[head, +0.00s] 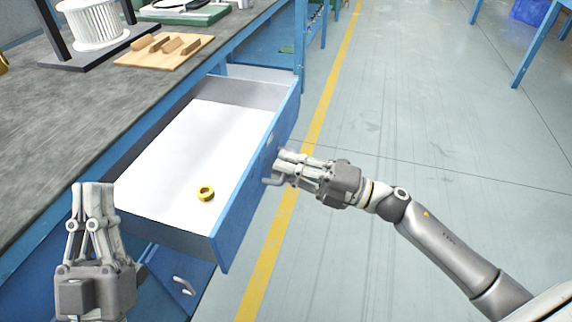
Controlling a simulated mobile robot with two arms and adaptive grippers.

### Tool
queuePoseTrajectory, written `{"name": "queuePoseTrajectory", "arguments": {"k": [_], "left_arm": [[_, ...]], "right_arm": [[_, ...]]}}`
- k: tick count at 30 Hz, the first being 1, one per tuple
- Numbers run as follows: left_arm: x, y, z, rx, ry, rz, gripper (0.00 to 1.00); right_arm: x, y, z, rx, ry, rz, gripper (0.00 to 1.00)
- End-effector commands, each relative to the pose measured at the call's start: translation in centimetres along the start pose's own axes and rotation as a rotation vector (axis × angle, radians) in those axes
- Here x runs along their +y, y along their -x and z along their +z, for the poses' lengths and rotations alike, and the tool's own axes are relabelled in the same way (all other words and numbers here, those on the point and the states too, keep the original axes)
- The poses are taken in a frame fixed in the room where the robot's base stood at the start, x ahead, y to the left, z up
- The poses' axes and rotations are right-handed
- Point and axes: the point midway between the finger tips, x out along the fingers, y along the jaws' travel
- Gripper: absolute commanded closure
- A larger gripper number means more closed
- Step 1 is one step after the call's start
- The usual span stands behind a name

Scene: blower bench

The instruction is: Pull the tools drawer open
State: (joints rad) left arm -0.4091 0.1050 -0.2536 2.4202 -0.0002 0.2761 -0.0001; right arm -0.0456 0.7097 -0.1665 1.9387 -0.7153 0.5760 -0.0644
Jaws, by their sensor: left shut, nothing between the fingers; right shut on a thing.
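The tools drawer (175,138) stands pulled out from the blue bench, with its white floor bare except for a small yellow ring (205,193). Its blue front panel (236,220) faces right, over the aisle. My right gripper (278,170) is shut on the drawer's handle (270,181) at the outer side of that panel; the fingers hide part of the handle. My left gripper (93,190) is shut and empty, pointing up at the lower left, in front of the bench and left of the drawer.
On the grey benchtop (60,125) stand a white ribbed blower wheel (97,25) on a dark stand and a wooden board (163,50) with several blocks. A lower drawer handle (184,286) shows below. The floor (420,120) to the right is clear, with a yellow line (330,90).

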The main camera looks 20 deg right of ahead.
Motion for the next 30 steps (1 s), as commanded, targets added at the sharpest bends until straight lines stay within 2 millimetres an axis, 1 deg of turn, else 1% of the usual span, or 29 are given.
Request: {"name": "queuePoseTrajectory", "arguments": {"k": [2,3,7,16,20,23,30], "left_arm": [[0.0,0.0,0.0,0.001,0.000,0.000,1.00],[0.0,0.0,0.0,0.001,0.000,0.000,1.00],[0.0,0.0,0.0,0.001,0.000,0.000,1.00],[0.1,-0.1,-0.1,0.006,0.003,0.002,1.00],[0.1,-0.1,-0.1,0.005,0.002,0.002,1.00],[0.1,-0.1,-0.1,0.004,0.002,0.002,1.00],[0.1,0.0,-0.1,0.002,0.001,0.001,1.00]], "right_arm": [[-0.1,0.0,-0.1,0.001,-0.001,-0.002,1.00],[-0.1,0.0,-0.1,0.001,-0.001,-0.002,0.85],[-0.1,0.0,0.0,0.001,-0.001,-0.002,0.69],[-0.1,0.0,0.0,0.000,0.000,-0.001,0.68],[-0.1,0.6,0.0,-0.001,-0.001,-0.002,0.68],[-0.2,1.7,0.0,-0.002,-0.002,-0.004,0.68],[-0.2,6.0,0.0,-0.003,-0.004,-0.005,0.68]]}}
